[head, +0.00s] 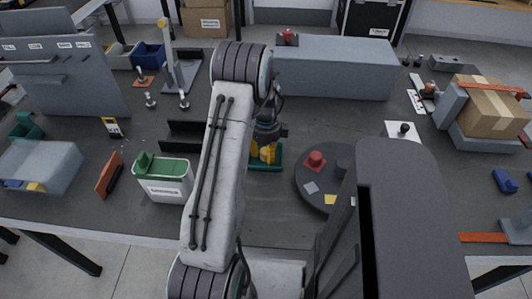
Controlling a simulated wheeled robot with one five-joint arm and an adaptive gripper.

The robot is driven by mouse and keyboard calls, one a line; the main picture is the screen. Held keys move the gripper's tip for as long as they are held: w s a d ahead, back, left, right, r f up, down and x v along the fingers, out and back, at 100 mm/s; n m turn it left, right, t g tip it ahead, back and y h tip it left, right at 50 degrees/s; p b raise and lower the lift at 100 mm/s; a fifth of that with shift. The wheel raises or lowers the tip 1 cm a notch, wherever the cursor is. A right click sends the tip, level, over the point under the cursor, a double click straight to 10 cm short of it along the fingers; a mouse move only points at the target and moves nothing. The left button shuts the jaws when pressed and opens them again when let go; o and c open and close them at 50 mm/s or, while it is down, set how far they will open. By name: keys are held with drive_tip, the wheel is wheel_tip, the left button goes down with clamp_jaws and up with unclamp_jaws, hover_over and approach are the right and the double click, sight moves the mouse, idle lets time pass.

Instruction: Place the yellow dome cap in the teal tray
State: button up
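The teal tray (268,168) lies on the dark table just right of my arm's forearm, partly hidden by the arm and gripper. My gripper (266,147) points down over the tray. A yellow shape, which looks like the yellow dome cap (267,156), shows at the fingertips, within the outline of the tray. I cannot tell whether it touches the tray floor or hangs just above it. The fingers are too small and covered to show whether they are shut on it.
A round dark turntable (312,199) with a red cap (315,160) stands right of the tray. A green-topped white bin (163,180) stands left of my arm. A long grey block (335,68) lies behind. A cardboard box (490,108) is at the right.

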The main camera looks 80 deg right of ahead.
sight(266, 150)
drive_tip(key=shift+r, duration=0.1)
